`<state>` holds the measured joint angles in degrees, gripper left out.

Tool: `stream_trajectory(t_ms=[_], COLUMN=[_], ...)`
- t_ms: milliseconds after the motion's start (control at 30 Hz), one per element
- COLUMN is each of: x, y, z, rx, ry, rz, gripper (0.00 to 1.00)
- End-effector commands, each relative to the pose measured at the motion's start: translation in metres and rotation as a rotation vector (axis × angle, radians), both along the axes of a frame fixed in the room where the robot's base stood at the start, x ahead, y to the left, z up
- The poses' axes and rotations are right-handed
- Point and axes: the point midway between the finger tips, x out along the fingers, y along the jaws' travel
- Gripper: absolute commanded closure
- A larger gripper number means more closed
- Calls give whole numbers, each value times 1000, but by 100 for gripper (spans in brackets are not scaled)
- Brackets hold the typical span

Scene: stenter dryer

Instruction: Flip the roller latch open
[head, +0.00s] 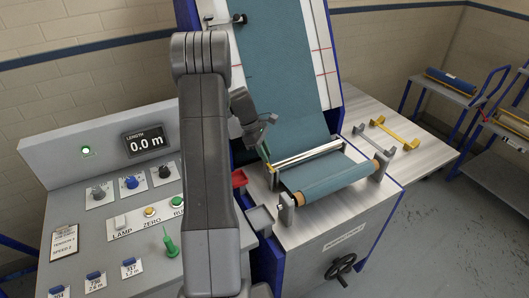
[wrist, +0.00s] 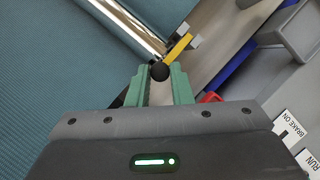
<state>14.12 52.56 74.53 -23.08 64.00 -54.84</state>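The roller latch shows in the wrist view as a yellow lever (wrist: 178,47) with a black ball knob (wrist: 160,72) at its near end. The lever lies beside the end of a shiny metal roller (wrist: 132,22). My gripper (wrist: 160,80) has two green fingers, with the knob between their tips. A gap shows between the fingers, but I cannot tell whether they touch the knob. In the head view my gripper (head: 265,149) is at the left end of the metal roller (head: 308,153), and the latch there is mostly hidden or too small to make out.
A blue fabric roll (head: 330,172) lies in front of the metal roller, between grey brackets. The control panel (head: 75,204) stands further left. A yellow-ended bar (head: 393,134) lies on the side table.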

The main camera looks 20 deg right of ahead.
Motion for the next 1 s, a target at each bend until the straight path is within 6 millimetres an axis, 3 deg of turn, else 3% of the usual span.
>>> stream_trajectory(t_ms=[467, 1000], x=[-6, -36], y=[-1, -6], z=[3, 18], rx=[12, 75], ry=[-102, -566], rz=[-1, -4], gripper=[100, 100])
